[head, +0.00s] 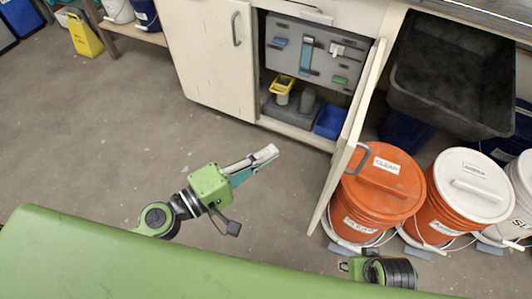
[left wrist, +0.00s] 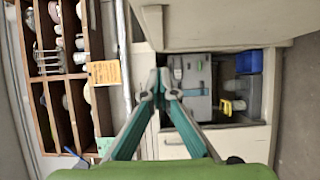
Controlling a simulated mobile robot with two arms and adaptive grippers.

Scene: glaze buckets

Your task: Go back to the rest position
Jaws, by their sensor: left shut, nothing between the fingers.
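My left gripper (head: 272,153) reaches up and right from the green wrist block over the grey floor. Its fingers are closed together with nothing between them. It is in front of the open cabinet and touches nothing that I can see. In the left wrist view the fingers (left wrist: 158,92) meet at their tips, in front of the cabinet. A green and black part of my right arm shows at the bottom right of the head view, but I cannot make out its gripper there.
The open cabinet door (head: 349,140) stands out right of my left gripper. An orange-lidded bucket (head: 385,185) and a white-lidded bucket (head: 473,185) stand beyond it. A black sink tub (head: 452,75) is above. Floor on the left is clear.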

